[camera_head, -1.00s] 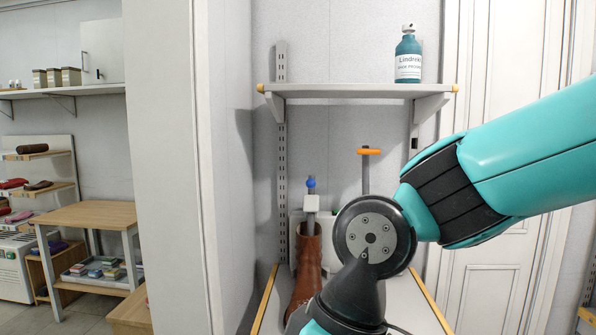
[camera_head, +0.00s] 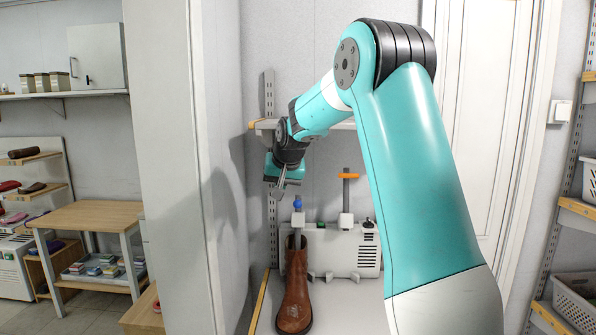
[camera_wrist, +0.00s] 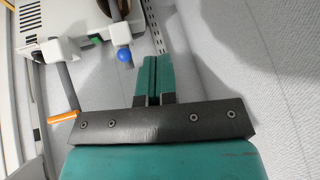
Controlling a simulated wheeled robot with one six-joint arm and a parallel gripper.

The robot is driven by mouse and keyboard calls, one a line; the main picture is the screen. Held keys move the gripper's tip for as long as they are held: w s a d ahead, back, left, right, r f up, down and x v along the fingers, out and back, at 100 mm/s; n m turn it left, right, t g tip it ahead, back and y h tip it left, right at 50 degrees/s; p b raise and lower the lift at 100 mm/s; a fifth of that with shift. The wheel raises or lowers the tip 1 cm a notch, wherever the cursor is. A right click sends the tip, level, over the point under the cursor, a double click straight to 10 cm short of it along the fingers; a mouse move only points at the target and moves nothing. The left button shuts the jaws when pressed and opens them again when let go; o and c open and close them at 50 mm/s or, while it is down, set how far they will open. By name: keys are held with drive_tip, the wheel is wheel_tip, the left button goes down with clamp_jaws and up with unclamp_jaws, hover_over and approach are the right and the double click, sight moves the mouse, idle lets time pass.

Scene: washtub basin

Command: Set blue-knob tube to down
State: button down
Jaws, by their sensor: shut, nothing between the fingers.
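The blue knob (camera_head: 297,202) stands a short way above its white holder (camera_head: 298,218) on the white machine. Its grey tube points down towards the top of an upright brown boot (camera_head: 294,295). The blue knob also shows in the wrist view (camera_wrist: 124,55), left of and beyond my fingertips. My gripper (camera_head: 280,191) is shut and empty, above and slightly left of the knob. In the wrist view its two teal fingers (camera_wrist: 153,62) lie together, apart from the knob.
An orange knob (camera_head: 347,175) sits high on a second grey tube, right of the blue one. The white machine (camera_head: 345,250) stands against the back wall. A shelf (camera_head: 262,125) hangs above, partly behind my arm. A wall is close on the left.

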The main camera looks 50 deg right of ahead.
drive_tip(key=d+r+m+h+p, duration=0.1)
drive_tip(key=d+r+m+h, duration=0.15)
drive_tip(key=d, duration=0.75)
drive_tip(key=p, duration=0.4)
hover_over(300, 206)
wheel_tip(300, 206, down, 7)
drive_tip(key=shift+w+d+f+y, duration=0.1)
drive_tip(key=shift+f+y, duration=0.25)
drive_tip(key=shift+f, duration=0.3)
drive_tip(key=f+b, duration=0.2)
drive_tip(key=a+f+b, duration=0.1)
drive_tip(key=f, duration=0.1)
drive_tip(key=shift+s+f, duration=0.1)
drive_tip(key=shift+s, duration=0.3)
drive_tip(key=shift+d, duration=0.1)
